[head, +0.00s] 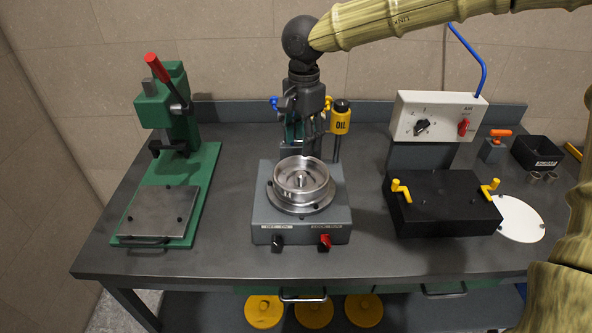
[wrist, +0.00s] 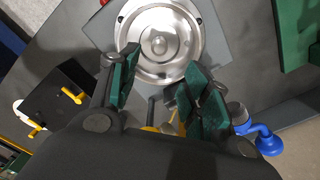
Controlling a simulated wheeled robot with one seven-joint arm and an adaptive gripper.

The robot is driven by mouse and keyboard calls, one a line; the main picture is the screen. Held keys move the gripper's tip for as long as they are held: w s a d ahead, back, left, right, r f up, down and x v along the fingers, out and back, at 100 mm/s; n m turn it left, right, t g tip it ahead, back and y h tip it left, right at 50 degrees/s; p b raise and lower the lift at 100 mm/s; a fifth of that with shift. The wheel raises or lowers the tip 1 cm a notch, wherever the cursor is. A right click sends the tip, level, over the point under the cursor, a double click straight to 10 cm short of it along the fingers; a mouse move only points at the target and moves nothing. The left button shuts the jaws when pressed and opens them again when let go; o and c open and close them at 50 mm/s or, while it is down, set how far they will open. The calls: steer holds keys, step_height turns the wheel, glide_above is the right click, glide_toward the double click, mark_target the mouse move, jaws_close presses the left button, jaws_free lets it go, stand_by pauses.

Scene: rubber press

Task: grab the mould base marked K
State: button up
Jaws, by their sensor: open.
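No letter K is legible in either view, so I cannot tell which thing is the mould base marked K. My gripper (head: 304,138) hangs above and behind the round steel bowl on the grey machine in the head view. In the wrist view my gripper (wrist: 158,78) has its green-padded fingers spread apart with nothing between them. The steel bowl (head: 303,178) has a central hub and sits on the grey machine (head: 268,226). In the wrist view the bowl (wrist: 160,45) lies beyond the fingertips.
A green press (head: 165,112) with a red lever stands left. A black box (head: 445,208) with yellow handles, a white control box (head: 437,117) and a white disc (head: 520,222) are right. A yellow oil container (head: 341,121) stands near my gripper. Yellow discs (head: 264,311) lie on the lower shelf.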

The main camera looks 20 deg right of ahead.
mark_target(301, 173)
steer(key=f, duration=0.1)
steer(key=s+f, duration=0.1)
steer(key=f, duration=0.1)
steer(key=shift+s+p, duration=0.2)
steer(key=shift+p, duration=0.1)
steer(key=shift+w+a+f, duration=0.15)
steer(key=shift+w+f, duration=0.55)
steer(key=shift+f, duration=0.5)
steer(key=shift+s+f+p, duration=0.15)
steer(key=shift+s+p, duration=0.1)
steer(key=shift+p, duration=0.1)
step_height(301, 173, down, 4)
steer(key=shift+w+p, duration=0.1)
steer(key=shift+p, duration=0.45)
steer(key=shift+f, duration=0.2)
jaws_close()
steer(key=shift+r, duration=0.1)
